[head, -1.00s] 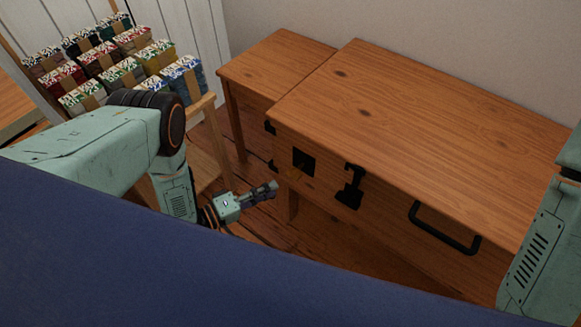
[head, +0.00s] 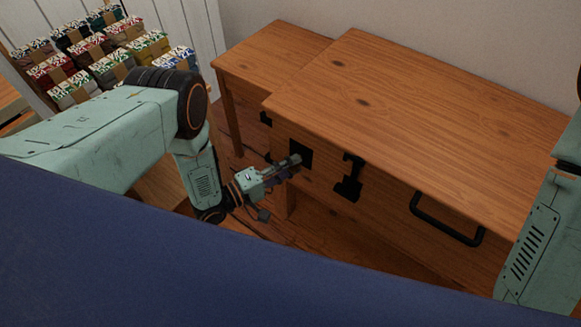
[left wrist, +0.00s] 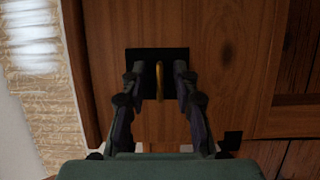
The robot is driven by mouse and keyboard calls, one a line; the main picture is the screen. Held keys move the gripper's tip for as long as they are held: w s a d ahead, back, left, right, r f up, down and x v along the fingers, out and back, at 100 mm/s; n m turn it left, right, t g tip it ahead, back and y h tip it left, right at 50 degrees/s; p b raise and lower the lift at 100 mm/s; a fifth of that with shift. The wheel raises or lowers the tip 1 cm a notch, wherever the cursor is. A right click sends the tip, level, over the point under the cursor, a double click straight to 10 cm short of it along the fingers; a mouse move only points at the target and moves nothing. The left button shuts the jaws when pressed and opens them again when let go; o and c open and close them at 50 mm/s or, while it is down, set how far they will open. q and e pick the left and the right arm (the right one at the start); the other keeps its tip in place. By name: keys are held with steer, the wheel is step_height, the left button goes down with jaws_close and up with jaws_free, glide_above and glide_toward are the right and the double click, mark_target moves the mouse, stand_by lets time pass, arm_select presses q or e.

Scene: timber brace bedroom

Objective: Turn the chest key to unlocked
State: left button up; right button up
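The wooden chest (head: 430,110) stands against the wall, with a dark square lock plate (head: 301,153) on its front. In the left wrist view the brass key (left wrist: 159,80) stands out from the dark lock plate (left wrist: 148,54), its flat bow seen edge-on. My left gripper (head: 296,161) is at the plate in the head view. In the wrist view its two fingers (left wrist: 159,82) are open, one on each side of the key, with a gap on both sides. The key is hidden in the head view. My right gripper is out of view.
A black hasp (head: 349,178) and a black handle (head: 446,220) stick out from the chest front, right of the plate. A wooden side table (head: 272,52) stands left of the chest. A rack of colourful bundles (head: 103,50) is at the far left.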

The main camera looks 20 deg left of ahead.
arm_select(q)
steer(key=shift+w+d, duration=0.1)
steer(key=shift+w, duration=0.05)
steer(key=shift+c, duration=0.2)
jaws_close()
